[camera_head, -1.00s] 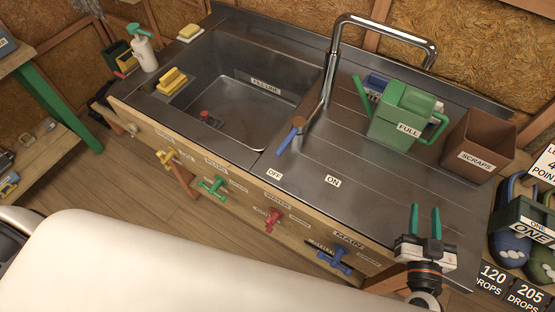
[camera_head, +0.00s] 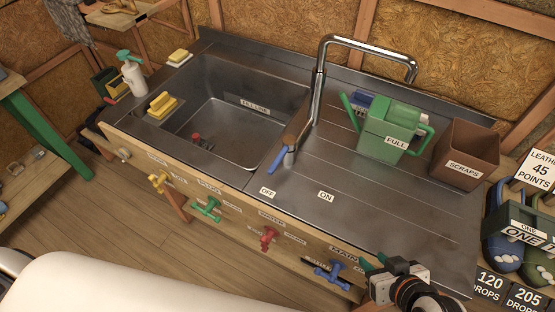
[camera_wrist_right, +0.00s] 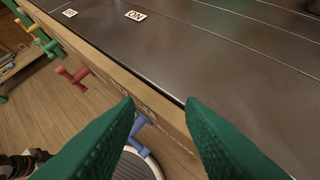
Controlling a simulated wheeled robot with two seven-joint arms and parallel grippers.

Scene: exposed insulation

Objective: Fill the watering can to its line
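The green watering can (camera_head: 384,139) stands upright on the steel drainboard behind the faucet lever, with a FULL label on its side. The tall chrome faucet (camera_head: 318,95) has its spout turned right, over the back of the can. Its blue-tipped lever (camera_head: 281,156) lies near the OFF label (camera_head: 267,193); the ON label (camera_head: 326,197) is to the right. My right gripper (camera_head: 375,264) is at the counter's front edge, by the blue MAIN valve (camera_head: 332,277). In the right wrist view its green fingers (camera_wrist_right: 160,118) are apart with nothing between them. My left gripper is not in view.
The sink basin (camera_head: 240,130) holds a red plug-like piece (camera_head: 197,139). Yellow, green and red valves (camera_head: 268,238) line the front panel. A brown SCRAPS bin (camera_head: 465,155) stands right of the can. The drainboard's front is clear.

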